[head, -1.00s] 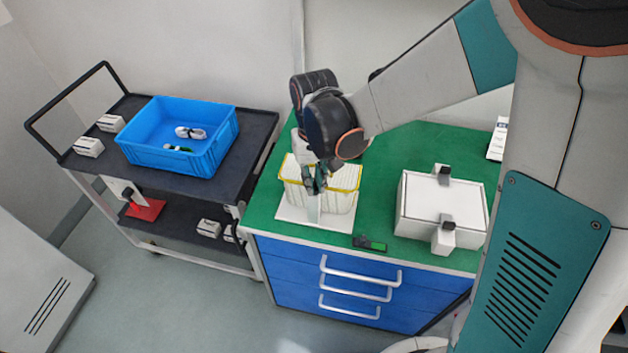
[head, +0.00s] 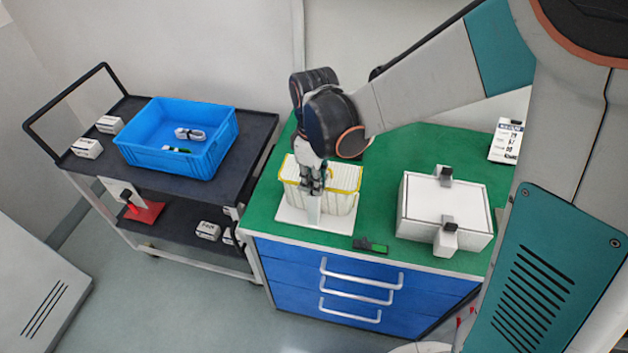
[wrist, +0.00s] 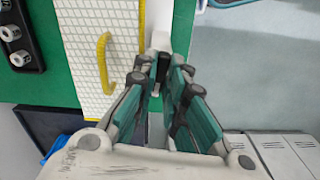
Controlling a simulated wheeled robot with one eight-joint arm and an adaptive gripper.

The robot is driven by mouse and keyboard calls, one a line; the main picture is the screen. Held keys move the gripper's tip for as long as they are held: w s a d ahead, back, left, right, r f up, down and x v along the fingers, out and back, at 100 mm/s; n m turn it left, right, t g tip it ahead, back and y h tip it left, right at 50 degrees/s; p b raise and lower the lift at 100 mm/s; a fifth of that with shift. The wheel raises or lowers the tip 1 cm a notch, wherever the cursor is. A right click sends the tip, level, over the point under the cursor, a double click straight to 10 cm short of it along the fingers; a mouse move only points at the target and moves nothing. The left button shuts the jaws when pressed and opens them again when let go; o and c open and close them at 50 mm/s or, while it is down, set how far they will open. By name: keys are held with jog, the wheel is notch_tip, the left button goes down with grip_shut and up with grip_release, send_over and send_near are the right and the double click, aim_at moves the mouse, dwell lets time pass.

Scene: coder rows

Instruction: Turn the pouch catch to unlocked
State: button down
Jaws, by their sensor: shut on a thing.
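The pouch (head: 343,203) is a white ribbed block with a yellow edge, standing on a white base plate (head: 289,216) on the green top. In the wrist view the pouch (wrist: 84,42) has a yellow loop (wrist: 102,63). My gripper (head: 313,188) is at the pouch's front side, pointing down. In the wrist view my gripper (wrist: 166,76) has its fingers close together on the catch, a small part beside a white upright (wrist: 160,28). The fingers mostly hide the catch, so I cannot tell its angle.
A white box with clasps (head: 420,206) stands right of the pouch. A small green and black item (head: 371,245) lies near the front edge. A cart (head: 255,130) at left carries a blue bin (head: 165,158). A labelled white card (head: 507,141) lies at the back right.

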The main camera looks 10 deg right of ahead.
jog(key=shift+n, duration=0.9)
jog(key=c, duration=1.6)
grip_release()
jog(key=shift+c, duration=0.2)
